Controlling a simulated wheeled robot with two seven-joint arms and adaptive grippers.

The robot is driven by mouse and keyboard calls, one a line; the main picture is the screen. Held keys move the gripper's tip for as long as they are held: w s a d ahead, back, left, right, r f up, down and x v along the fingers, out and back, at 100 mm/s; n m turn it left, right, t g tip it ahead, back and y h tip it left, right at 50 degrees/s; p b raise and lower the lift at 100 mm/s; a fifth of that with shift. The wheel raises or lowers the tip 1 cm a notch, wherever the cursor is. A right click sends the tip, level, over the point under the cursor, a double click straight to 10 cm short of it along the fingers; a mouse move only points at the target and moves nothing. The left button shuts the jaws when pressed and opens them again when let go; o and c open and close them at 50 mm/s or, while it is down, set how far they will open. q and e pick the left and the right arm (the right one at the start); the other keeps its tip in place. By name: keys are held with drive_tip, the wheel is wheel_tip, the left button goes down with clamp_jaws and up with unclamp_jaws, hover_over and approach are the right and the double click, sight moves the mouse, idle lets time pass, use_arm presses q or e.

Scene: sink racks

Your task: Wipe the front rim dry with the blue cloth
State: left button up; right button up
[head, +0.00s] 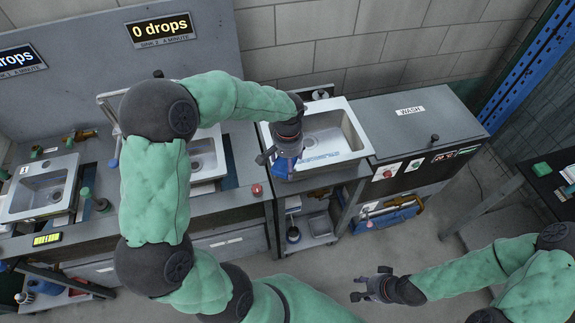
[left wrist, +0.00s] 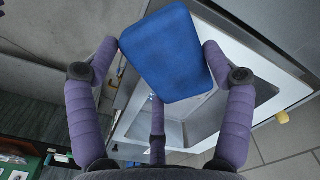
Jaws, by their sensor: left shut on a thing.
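My left gripper (head: 285,158) is over the front left corner of the white sink on the right. It is shut on the blue cloth (left wrist: 168,52), a thick rounded pad that fills the space between its fingers in the left wrist view. In the head view only bits of the cloth (head: 284,167) show below the fingers. The front rim (head: 338,164) of this sink (head: 359,126) runs right from the gripper. I cannot tell whether the cloth touches it. My right gripper (head: 370,287) is open and empty, low over the floor in front of the counter.
A grey counter with a WASH label (head: 410,110) adjoins the sink on the right. A middle sink (head: 208,160) and a left sink (head: 42,187) stand further left. A red knob (head: 257,190) sits on the counter. A sign (head: 160,30) reads "0 drops". The floor in front is clear.

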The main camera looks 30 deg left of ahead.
use_arm(q)
drive_tip(key=shift+d+r, duration=0.2)
drive_tip(key=shift+r, duration=0.3)
drive_tip(key=shift+r+p, duration=0.35)
drive_tip(key=shift+p, duration=0.15)
drive_tip(key=shift+a+r+p, duration=0.15)
drive_tip(key=shift+r+p, duration=0.4)
drive_tip(key=shift+r, duration=0.25)
drive_tip(key=shift+r+p, duration=0.7)
drive_tip(key=shift+r, duration=0.35)
